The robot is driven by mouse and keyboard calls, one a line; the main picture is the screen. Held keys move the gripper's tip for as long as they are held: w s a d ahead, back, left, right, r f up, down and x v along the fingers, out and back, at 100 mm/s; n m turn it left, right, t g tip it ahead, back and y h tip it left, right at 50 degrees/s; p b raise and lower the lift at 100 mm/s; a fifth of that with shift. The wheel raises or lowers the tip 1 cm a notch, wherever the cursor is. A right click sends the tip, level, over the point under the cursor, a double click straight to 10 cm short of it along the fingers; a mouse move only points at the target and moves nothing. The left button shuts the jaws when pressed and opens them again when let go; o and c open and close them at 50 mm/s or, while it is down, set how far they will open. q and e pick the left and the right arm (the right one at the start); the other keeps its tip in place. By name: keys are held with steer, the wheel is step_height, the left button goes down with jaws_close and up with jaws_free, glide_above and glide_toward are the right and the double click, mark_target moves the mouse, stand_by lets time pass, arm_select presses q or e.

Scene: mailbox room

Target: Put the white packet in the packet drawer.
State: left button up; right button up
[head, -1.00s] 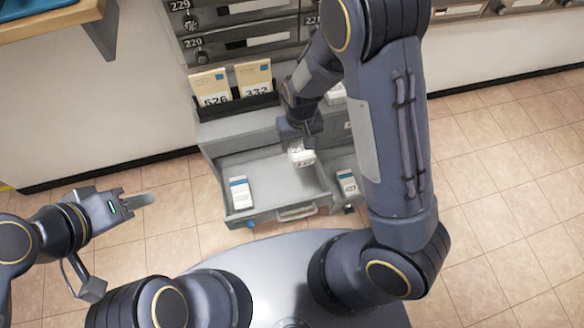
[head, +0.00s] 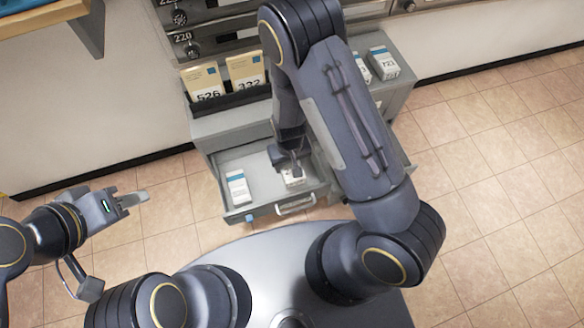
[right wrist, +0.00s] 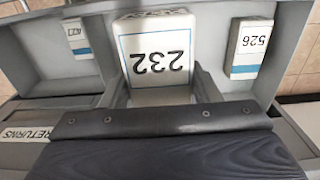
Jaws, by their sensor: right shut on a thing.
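The white packet (head: 292,176) is in my right gripper (head: 289,164), low over or inside the open packet drawer (head: 262,199). In the right wrist view the packet (right wrist: 157,60) shows 232 upside down and a thin blue edge line. My right gripper is shut on it, its fingers partly visible beside it. I cannot tell whether the packet touches the drawer floor. Another white packet marked 526 (right wrist: 249,48), with a blue band, lies in the same drawer to the left in the head view. My left gripper (head: 134,199) is over bare floor, away from the drawer; its jaw opening is unclear.
A neighbouring compartment holds another packet (right wrist: 76,37), near a RETURNS label (right wrist: 45,134). My right arm hides part of the cabinet.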

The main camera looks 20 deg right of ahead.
steer(key=shift+w+f+b, duration=0.55)
steer(key=shift+w+f, duration=0.25)
steer(key=shift+f, duration=0.15)
steer(key=f+b, duration=0.3)
steer(key=w+f+b, duration=0.1)
steer(key=f+b, duration=0.2)
steer(key=f, duration=0.1)
steer(key=f+b, duration=0.2)
steer(key=f, duration=0.2)
steer(key=shift+w+b, duration=0.4)
steer(key=o, duration=1.1)
steer(key=shift+o, duration=0.2)
steer(key=shift+r, duration=0.15)
step_height(320, 180, up, 8)
steer(key=p, duration=0.3)
steer(key=shift+f, duration=0.2)
